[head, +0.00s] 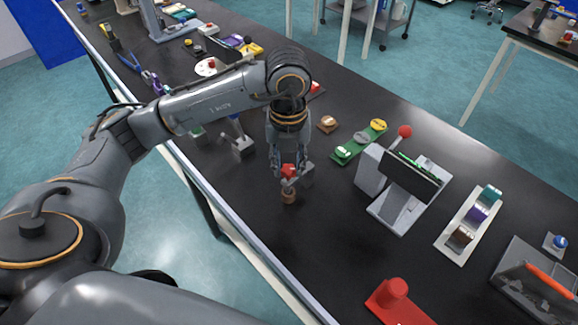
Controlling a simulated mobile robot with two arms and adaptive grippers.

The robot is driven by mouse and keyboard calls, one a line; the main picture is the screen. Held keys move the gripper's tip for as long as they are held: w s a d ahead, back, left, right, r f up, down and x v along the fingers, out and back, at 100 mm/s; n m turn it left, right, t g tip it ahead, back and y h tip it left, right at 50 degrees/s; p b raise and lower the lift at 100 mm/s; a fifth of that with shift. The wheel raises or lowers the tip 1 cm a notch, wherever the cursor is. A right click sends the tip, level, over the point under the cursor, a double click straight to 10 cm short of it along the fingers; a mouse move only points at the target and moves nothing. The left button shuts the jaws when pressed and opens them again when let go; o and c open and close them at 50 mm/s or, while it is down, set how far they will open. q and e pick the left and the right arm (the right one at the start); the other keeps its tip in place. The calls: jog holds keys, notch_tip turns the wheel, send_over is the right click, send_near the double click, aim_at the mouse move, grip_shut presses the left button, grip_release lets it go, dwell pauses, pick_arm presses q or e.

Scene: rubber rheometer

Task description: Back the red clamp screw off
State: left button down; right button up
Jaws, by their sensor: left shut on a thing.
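A small red knob (289,171), which looks like the clamp screw, shows between the fingertips of my left gripper (287,176). My left gripper points down and is shut on it. A grey block-like part (308,174) stands just right of the fingertips. A small brown cylinder (289,197) is right below the knob, close to the fingers. The fingers hide part of the knob and of what it joins. My right gripper is not in view.
A grey device with a red ball lever (405,132) stands to the right. A green strip (348,151) with round samples lies behind it. A white tray (458,250) holds several coloured rolls. A red block (393,303) sits near the front edge. Bare black bench lies between.

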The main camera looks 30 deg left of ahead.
pick_arm(q)
jog(key=n, duration=0.3)
jog(key=shift+p, duration=0.35)
jog(key=shift+n, duration=0.8)
jog(key=n+p, duration=0.1)
jog(key=n, duration=0.1)
jog(key=shift+n, duration=1.3)
jog(key=c, duration=1.1)
grip_release()
